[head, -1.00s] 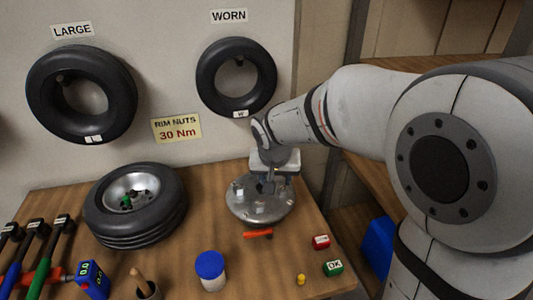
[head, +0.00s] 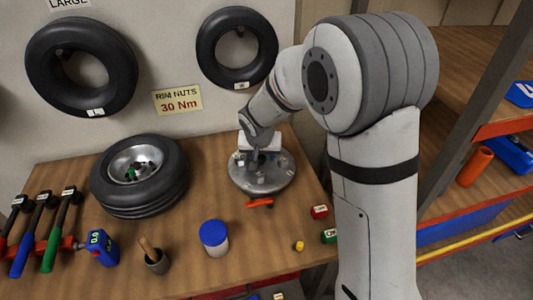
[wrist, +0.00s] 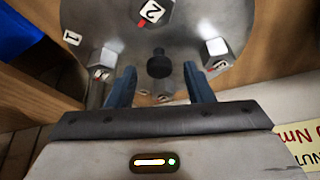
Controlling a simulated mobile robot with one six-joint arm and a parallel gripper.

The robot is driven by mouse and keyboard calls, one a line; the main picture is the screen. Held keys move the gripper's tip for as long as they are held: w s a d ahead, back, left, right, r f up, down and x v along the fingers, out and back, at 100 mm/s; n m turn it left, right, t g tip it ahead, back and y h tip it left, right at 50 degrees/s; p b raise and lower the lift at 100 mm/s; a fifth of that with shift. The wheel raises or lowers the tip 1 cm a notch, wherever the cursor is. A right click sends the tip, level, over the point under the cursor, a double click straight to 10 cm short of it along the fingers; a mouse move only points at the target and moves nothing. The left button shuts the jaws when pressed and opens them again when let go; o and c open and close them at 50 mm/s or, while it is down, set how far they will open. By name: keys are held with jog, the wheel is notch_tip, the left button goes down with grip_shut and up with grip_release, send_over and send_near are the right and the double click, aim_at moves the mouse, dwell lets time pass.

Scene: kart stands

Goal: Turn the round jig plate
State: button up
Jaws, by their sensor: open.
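The round jig plate (head: 240,184) is a grey metal disc on the workbench, with several blocks on its face. In the wrist view the plate (wrist: 190,25) shows a block labelled 2 (wrist: 153,10), a hex block (wrist: 217,50) and a dark round knob (wrist: 159,64) near its middle. My gripper (head: 259,163) is over the plate from its far side. In the wrist view my gripper (wrist: 159,88) is open, its two blue-grey fingers either side of the line to the knob, with nothing between them. Whether the fingers touch the plate, I cannot tell.
An orange marker (head: 260,203) lies just in front of the plate. A wheel (head: 140,178) lies left of it. The wall is close behind.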

jog(key=shift+c, duration=0.4)
grip_shut()
